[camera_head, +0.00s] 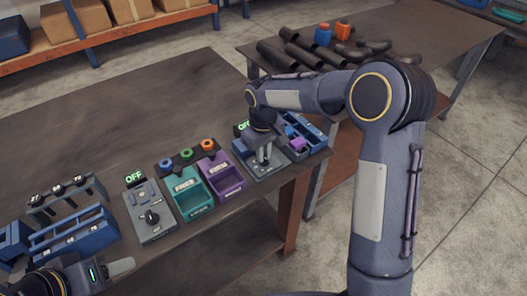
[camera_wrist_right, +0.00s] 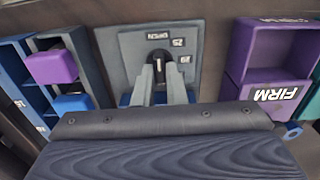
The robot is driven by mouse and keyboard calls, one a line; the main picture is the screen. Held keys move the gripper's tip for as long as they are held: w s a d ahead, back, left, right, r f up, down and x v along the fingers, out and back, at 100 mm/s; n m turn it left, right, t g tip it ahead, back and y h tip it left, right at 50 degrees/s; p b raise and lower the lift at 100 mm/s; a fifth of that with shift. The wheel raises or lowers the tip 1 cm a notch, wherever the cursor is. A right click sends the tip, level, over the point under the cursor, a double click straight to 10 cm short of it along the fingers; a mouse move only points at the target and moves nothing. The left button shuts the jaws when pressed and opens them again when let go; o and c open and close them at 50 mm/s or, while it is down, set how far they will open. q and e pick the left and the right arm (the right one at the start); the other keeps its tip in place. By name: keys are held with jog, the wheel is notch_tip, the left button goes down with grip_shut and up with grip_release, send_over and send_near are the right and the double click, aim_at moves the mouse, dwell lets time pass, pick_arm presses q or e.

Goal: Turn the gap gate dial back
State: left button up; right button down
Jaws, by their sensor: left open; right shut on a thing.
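The gap gate dial is a black knob (camera_wrist_right: 158,66) with a white pointer line, on a grey plate (camera_wrist_right: 123,45) with small white labels, one seemingly reading OPEN. In the wrist view my right gripper (camera_wrist_right: 160,88) has its two grey fingers closed on the knob's sides. The pointer line runs roughly up and down there. In the head view my right gripper (camera_head: 265,156) points down at the grey dial unit (camera_head: 270,173) near the table's right end and hides most of the knob. My left gripper (camera_head: 122,268) is open and empty at the lower left.
A purple FIRM bin (camera_head: 222,175) and a teal FREE bin (camera_head: 187,195) stand left of the dial unit. A second grey unit (camera_head: 150,220) has a black dial and an OFF display. A blue divided tray (camera_head: 312,130) sits close on the right. The table's back is clear.

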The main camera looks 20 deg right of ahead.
jog(key=c, duration=1.5)
grip_release()
notch_tip(320, 180, up, 7)
jog(key=shift+f, duration=0.1)
jog(key=shift+r, duration=0.55)
